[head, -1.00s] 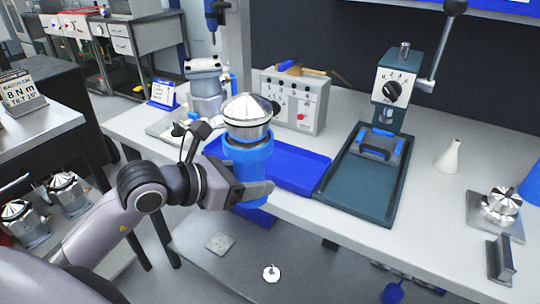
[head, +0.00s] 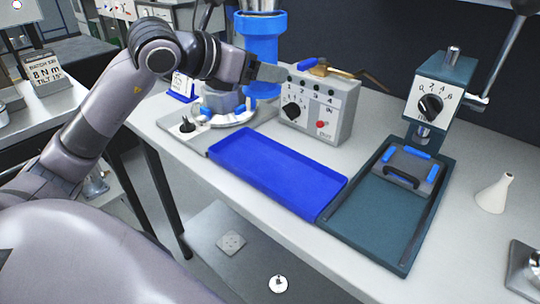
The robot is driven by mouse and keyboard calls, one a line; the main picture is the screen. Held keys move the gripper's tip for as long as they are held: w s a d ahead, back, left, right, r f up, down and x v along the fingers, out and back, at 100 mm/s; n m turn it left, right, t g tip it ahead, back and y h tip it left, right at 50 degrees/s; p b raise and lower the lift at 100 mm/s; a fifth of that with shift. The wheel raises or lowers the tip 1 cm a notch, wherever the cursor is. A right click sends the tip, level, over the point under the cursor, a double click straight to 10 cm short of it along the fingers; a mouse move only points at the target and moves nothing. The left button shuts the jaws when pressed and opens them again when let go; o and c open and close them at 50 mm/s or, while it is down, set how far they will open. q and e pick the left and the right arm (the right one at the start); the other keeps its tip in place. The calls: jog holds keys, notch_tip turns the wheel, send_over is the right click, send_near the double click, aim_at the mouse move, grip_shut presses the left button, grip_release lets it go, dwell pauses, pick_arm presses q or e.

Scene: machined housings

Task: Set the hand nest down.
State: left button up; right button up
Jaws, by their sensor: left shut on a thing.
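My left gripper (head: 268,73) is shut on a blue cup-shaped holder (head: 261,48), which I take to be the hand nest. It is held upright in the air over the back of the bench, left of the grey control box. A shiny metal housing (head: 262,5) sits in its top, cut off by the picture's upper edge. The gripper's fingers cover part of the holder's middle. My right gripper is not in view.
An empty blue tray (head: 275,172) lies on the bench (head: 160,105). The control box (head: 318,108) stands behind it. A white funnel-like piece (head: 494,193) stands at right.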

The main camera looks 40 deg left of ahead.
pick_arm(q)
notch_tip(320, 180, down, 18)
jog(key=shift+r+b, duration=0.15)
jog(key=shift+b, duration=0.65)
jog(key=o, duration=1.2)
jog(key=shift+f, duration=0.2)
jog(key=shift+c, duration=0.2)
jog(key=shift+r, duration=0.15)
jog(key=shift+s+a+r, duration=0.1)
jog(key=shift+s+a, duration=0.05)
jog(key=shift+s, duration=0.35)
jog(key=shift+v, duration=5.55)
